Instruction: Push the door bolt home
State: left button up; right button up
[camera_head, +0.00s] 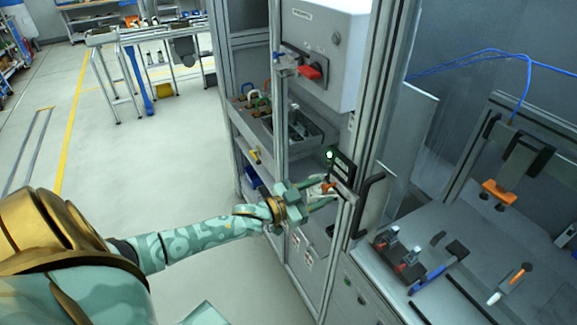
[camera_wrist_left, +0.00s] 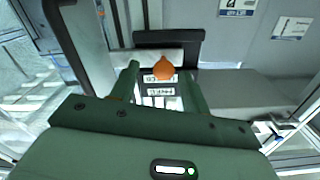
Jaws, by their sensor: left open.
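The door bolt shows as an orange knob (camera_head: 327,187) on a pale plate at the aluminium door frame. In the left wrist view the orange knob (camera_wrist_left: 163,69) stands in front of a pale bar and a black bracket (camera_wrist_left: 168,38), above small printed labels. My left gripper (camera_head: 326,194) is open at the bolt. In the wrist view its two green fingers (camera_wrist_left: 160,82) stand to either side of the knob, with gaps on both sides. I cannot tell how deep the knob sits between the fingertips. The fingers partly hide the bolt plate in the head view.
A black door handle (camera_head: 369,207) stands just right of the bolt. A grey cabinet with a red switch (camera_head: 311,72) is above. A work surface with clamps and an orange-handled tool (camera_head: 519,273) lies right, behind the frame post (camera_head: 372,100). Open floor (camera_head: 150,160) lies left.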

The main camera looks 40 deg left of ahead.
pick_arm(q)
jog(key=v, duration=1.4)
jog(key=shift+d, duration=0.15)
jog(key=s+a+f+n+g+y+b, duration=0.1)
jog(key=s+a+f+g+y, duration=0.2)
jog(key=f, duration=0.7)
jog(key=s+a+f+g+y+b, duration=0.2)
jog(key=s+a+f, duration=0.2)
jog(key=f, duration=0.5)
jog(key=s+a+f+n+g+y+b, duration=0.1)
jog(key=s+a+f+g+y, duration=0.2)
jog(key=f, duration=0.7)
jog(key=s+f+g+b, duration=0.2)
jog(key=s+f+b, duration=0.1)
jog(key=s+f, duration=0.8)
jog(key=s+d+f+n+g+b, duration=0.1)
jog(key=s+d+f+g+b, duration=0.4)
jog(key=s+f, duration=0.5)
jog(key=s+d+f+b, duration=0.2)
jog(key=d+f, duration=0.3)
jog(key=d, duration=0.2)
jog(key=s+d+f+h+b, duration=0.1)
jog(key=s+d+f+b, duration=0.1)
jog(key=d+f, duration=0.3)
jog(key=d, duration=0.3)
jog(key=shift+s+d+n+g+b, duration=0.25)
jog(key=shift+s+n+g+b, duration=0.05)
jog(key=shift+n+g, duration=0.1)
